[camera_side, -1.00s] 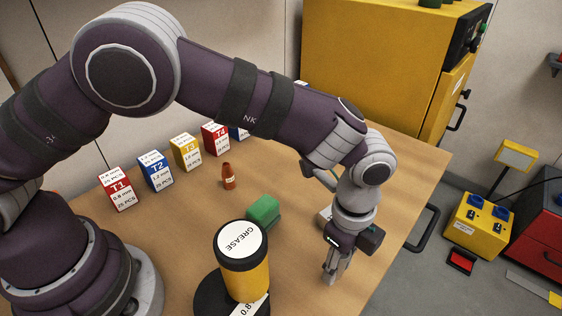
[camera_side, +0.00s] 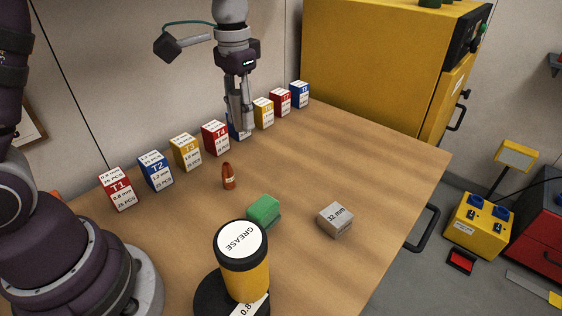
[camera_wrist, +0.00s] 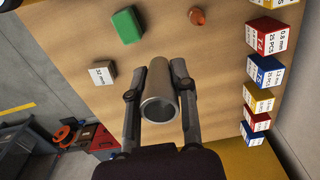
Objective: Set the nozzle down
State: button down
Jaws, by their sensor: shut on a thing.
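The nozzle (camera_wrist: 158,92) is a bare metal tube with an open end facing the wrist camera. My gripper (camera_wrist: 160,85) is shut on it, one finger along each side. In the side view my gripper (camera_side: 241,128) points down at the back of the table, in front of the blue box between T4 and a yellow box. The nozzle cannot be clearly made out there. Wood shows around the nozzle in the wrist view; I cannot tell its exact height above the table.
A row of numbered boxes, including T4 (camera_side: 215,138), lines the back of the table. A copper-coloured cone (camera_side: 228,177), a green block (camera_side: 263,211), a grey "32 mm" block (camera_side: 335,219) and a grease tub (camera_side: 242,265) stand nearer. The table's right side (camera_side: 390,165) is clear.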

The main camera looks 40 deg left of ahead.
jog(key=shift+a, duration=0.25)
jog(key=m, duration=0.1)
send_near(222, 221)
notch_tip(222, 221, down, 7)
jog(key=shift+f, duration=0.1)
jog(key=c, duration=0.9)
grip_release()
